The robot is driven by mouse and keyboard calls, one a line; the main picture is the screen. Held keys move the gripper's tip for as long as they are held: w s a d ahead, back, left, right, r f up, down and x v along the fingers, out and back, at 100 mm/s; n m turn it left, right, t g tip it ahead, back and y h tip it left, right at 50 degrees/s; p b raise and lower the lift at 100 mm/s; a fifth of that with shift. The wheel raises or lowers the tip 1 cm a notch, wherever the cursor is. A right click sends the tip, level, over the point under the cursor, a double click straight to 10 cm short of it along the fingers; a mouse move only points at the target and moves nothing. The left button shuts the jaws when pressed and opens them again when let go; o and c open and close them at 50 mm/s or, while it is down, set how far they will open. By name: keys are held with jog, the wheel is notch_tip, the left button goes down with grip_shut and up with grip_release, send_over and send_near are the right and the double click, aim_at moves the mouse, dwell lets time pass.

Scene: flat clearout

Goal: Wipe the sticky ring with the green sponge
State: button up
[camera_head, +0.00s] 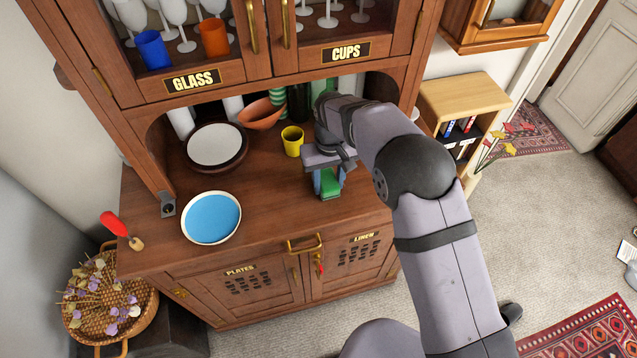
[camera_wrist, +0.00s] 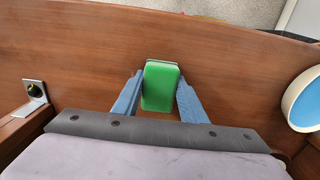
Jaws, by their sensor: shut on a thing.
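The green sponge (camera_wrist: 160,88) is between the two blue fingers of my gripper (camera_wrist: 160,97) in the wrist view, and the fingers are shut on its sides. In the head view the sponge (camera_head: 329,183) shows low between the fingers of my gripper (camera_head: 328,184), at the right part of the wooden sideboard top (camera_head: 265,210). I cannot tell whether the sponge touches the wood. No sticky ring is visible; the gripper and sponge cover part of the top.
A yellow cup (camera_head: 292,141) stands left of my gripper, with an orange bowl (camera_head: 262,114) behind it. A blue plate (camera_head: 211,217) lies at the front left, and a white plate (camera_head: 215,144) in a dark dish is behind. The cabinet overhangs the back.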

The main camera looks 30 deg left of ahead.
jog(key=w+d, duration=0.2)
jog(key=d, duration=0.1)
jog(key=shift+w, duration=0.4)
notch_tip(320, 180, up, 3)
jog(key=shift+w+a+f+p, duration=0.1)
jog(key=shift+p, duration=0.65)
jog(key=shift+r+p, duration=0.55)
jog(key=shift+r, duration=0.15)
jog(key=shift+r+p, duration=1.4)
jog(key=shift+r, duration=0.6)
